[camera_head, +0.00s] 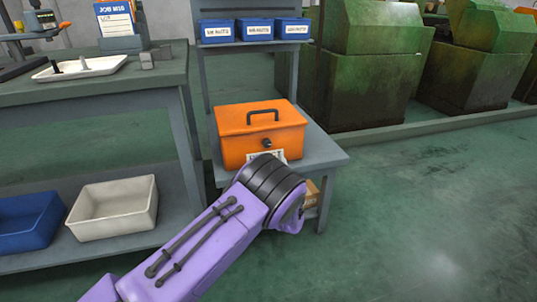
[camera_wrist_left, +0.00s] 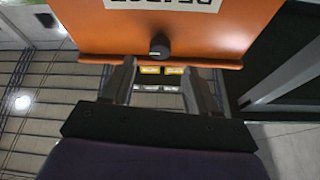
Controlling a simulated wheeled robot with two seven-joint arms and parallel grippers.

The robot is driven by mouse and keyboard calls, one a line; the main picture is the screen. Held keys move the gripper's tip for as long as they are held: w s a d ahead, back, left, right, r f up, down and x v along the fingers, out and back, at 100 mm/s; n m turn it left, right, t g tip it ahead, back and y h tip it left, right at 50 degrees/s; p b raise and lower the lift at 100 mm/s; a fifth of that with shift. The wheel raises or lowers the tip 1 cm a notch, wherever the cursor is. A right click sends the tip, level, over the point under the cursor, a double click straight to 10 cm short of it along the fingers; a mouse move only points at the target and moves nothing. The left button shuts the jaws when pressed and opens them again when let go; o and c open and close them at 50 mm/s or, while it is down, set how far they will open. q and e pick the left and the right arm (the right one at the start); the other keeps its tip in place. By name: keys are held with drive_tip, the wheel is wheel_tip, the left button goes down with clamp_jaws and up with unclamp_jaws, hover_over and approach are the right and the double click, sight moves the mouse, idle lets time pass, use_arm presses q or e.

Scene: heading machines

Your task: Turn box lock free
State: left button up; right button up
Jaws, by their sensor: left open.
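The orange box (camera_head: 260,136) stands on a small grey table, with a black handle (camera_head: 263,116) on its lid. Its dark round lock (camera_head: 266,143) is on the front face, above a white label. In the left wrist view, the orange front (camera_wrist_left: 100,35) fills the top, and the lock (camera_wrist_left: 159,46) lies between the fingers' lines, just beyond the tips. My left gripper (camera_wrist_left: 159,72) is open and empty, its fingers apart from the lock. In the head view my purple left arm reaches to the box front and its wrist hides the gripper. My right gripper is not in view.
The small grey table (camera_head: 325,156) has some bare top right of the box. Blue bins (camera_head: 255,29) sit on a shelf above it. A workbench (camera_head: 90,85) stands left, with a white bin (camera_head: 113,208) below. Green machines stand behind; the right floor is clear.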

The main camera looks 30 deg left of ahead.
sight(268, 145)
use_arm(q)
drive_tip(key=b+x, duration=0.1)
drive_tip(key=x, duration=0.5)
drive_tip(key=shift+f, duration=0.1)
drive_tip(key=c, duration=1)
drive_tip(key=shift+c, duration=0.2)
